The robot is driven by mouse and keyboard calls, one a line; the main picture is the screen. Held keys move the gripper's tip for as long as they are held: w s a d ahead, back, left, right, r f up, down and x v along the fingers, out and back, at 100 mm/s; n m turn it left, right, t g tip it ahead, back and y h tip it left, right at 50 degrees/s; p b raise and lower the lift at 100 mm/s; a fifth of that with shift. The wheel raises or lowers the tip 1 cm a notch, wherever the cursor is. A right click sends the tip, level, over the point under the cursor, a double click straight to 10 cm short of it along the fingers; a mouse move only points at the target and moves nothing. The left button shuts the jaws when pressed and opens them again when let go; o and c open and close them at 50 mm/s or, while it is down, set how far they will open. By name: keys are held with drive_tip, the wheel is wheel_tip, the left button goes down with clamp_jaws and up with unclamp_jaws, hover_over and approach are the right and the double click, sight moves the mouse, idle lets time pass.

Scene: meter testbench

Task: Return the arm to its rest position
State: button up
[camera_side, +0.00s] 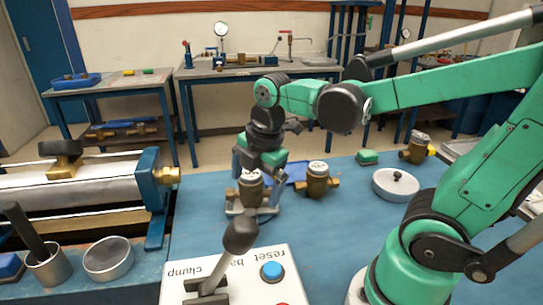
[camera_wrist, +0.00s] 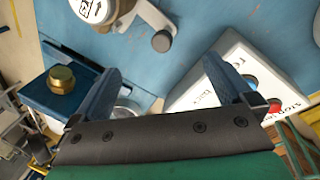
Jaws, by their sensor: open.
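In the side view my gripper hangs over the bench, just above and behind a brass meter (camera_side: 250,190) with a white top. A white-topped round meter also shows at the top edge of the wrist view (camera_wrist: 95,10), beyond the fingertips and apart from them. In the side view the exact fingertip positions are hard to make out.
A control box with a lever and blue button (camera_side: 272,271) is in front. A clamp bench (camera_side: 80,195) fills the left.

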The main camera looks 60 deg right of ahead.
sight(250, 212)
drive_tip(key=m+t, duration=0.1)
drive_tip(key=m, duration=0.4)
drive_tip(key=a+m+t, duration=0.1)
drive_tip(key=m, duration=0.4)
drive_tip(key=r+m+t, duration=0.1)
drive_tip(key=m+t, duration=0.1)
drive_tip(key=m, duration=0.3)
drive_tip(key=shift+s+a+m, duration=0.3)
drive_tip(key=shift+a, duration=0.1)
drive_tip(key=shift+m, duration=0.4)
drive_tip(key=shift+c, duration=2.5)
drive_tip(key=g, duration=0.1)
drive_tip(key=w+d+f+n+g, duration=0.1)
drive_tip(key=g, duration=0.1)
drive_tip(key=w+g, duration=0.1)
drive_tip(key=g, duration=0.1)
drive_tip(key=shift+d+f+n, duration=0.25)
drive_tip(key=shift+f+n, duration=0.05)
drive_tip(key=shift+w+d+f+n+g, duration=0.15)
drive_tip(key=shift+f+g, duration=0.1)
drive_tip(key=shift+g, duration=0.15)
drive_tip(key=shift+w+d+f+n+g, duration=0.15)
drive_tip(key=shift+f+g, duration=0.1)
drive_tip(key=shift+g, duration=0.15)
drive_tip(key=shift+s+a+f, duration=0.1)
drive_tip(key=shift+s+f, duration=0.05)
drive_tip(key=shift+f, duration=2.55)
